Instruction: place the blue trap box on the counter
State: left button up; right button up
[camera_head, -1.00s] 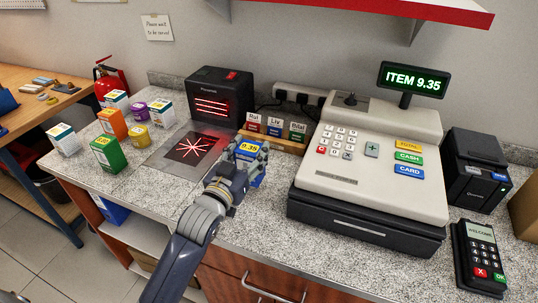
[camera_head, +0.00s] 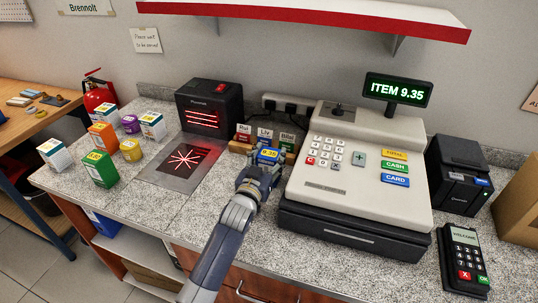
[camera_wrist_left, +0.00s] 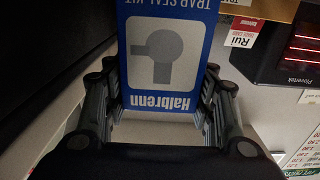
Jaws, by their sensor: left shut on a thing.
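In the left wrist view the box (camera_wrist_left: 168,60) is blue with a grey pipe picture and the words "TRAP SEAL KIT" and "Halbrenn". My left gripper (camera_head: 262,168) is shut on it, with a finger on each side. It holds the box between the scanner plate and the cash register, near the card holder. I cannot tell whether the box touches the counter (camera_head: 205,215). My right gripper is not in view.
The cash register (camera_head: 355,180) stands close to the right of my left gripper. The scanner (camera_head: 210,108) and its plate (camera_head: 182,160) are to the left. A wooden card holder (camera_head: 240,147) stands just behind.

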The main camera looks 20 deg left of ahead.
pick_arm(q)
jog(key=shift+r, duration=0.1)
jog(key=o, duration=1.2)
jog(key=shift+f, duration=0.2)
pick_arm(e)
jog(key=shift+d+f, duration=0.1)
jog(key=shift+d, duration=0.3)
pick_arm(q)
jog(key=shift+r, duration=0.1)
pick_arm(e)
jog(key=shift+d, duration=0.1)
pick_arm(q)
jog(key=shift+s, duration=0.15)
jog(key=s+b, duration=0.1)
jog(key=s, duration=0.4)
jog(key=s+b, duration=0.1)
jog(key=s, duration=0.5)
jog(key=shift+s+a, duration=0.2)
jog(key=shift+s, duration=0.2)
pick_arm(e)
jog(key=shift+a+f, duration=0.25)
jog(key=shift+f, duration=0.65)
